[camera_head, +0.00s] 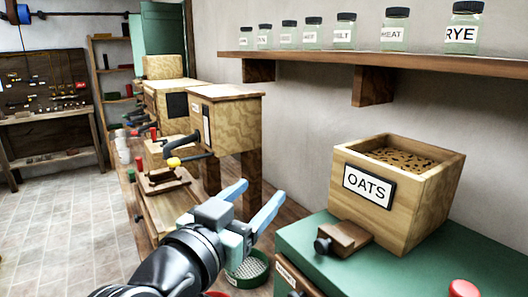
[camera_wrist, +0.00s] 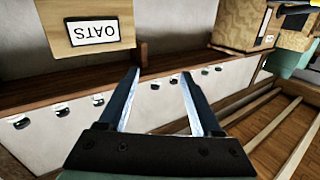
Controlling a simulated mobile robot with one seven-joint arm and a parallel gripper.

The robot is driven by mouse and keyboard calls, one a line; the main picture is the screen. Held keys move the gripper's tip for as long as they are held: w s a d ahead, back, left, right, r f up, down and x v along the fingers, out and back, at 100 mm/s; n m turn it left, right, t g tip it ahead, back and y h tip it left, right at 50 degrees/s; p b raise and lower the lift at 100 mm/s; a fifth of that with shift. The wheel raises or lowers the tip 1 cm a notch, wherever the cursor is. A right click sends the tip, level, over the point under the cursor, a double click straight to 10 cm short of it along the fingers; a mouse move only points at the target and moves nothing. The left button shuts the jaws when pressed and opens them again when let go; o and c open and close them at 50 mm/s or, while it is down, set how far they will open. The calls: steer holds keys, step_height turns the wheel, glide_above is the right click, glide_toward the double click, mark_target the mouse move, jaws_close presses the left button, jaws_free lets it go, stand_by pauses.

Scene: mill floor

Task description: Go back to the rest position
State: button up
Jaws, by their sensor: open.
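My gripper (camera_head: 264,187) is open, with its two pale blue fingers spread and nothing between them. It hangs above the wooden bench, left of the wooden OATS box (camera_head: 431,210). In the wrist view my gripper (camera_wrist: 161,72) is also empty, and the OATS box (camera_wrist: 68,24) appears upside down at the top left. The fingers look clear of the box and the mills. The OATS box is open at the top and holds brown grain. It stands on a green-topped unit (camera_head: 308,237).
A wooden mill with a crank (camera_head: 226,120) stands behind my gripper. A round green sieve (camera_head: 248,270) lies below it. A wall shelf (camera_head: 400,62) carries several labelled jars. A red knob (camera_head: 463,289) is at the lower right. The tiled floor (camera_head: 70,225) at left is open.

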steer(key=s+r+n+t+y+p, duration=0.1)
steer(key=s+r+n+t+y, duration=0.1)
steer(key=s+r, duration=0.3)
steer(key=s+d+r+n+t+y+p, duration=0.1)
steer(key=s+r+t, duration=0.4)
steer(key=r, duration=0.9)
steer(key=s+r+n+t+y+p, duration=0.2)
steer(key=s+r+n+t+y, duration=0.1)
steer(key=r, duration=0.6)
steer(key=s+t+y, duration=0.1)
steer(key=s, duration=0.1)
steer(key=shift+s+d+r+y+p, duration=0.25)
steer(key=shift+s+r+y+p, duration=0.05)
steer(key=shift+y, duration=0.1)
steer(key=shift+f, duration=0.1)
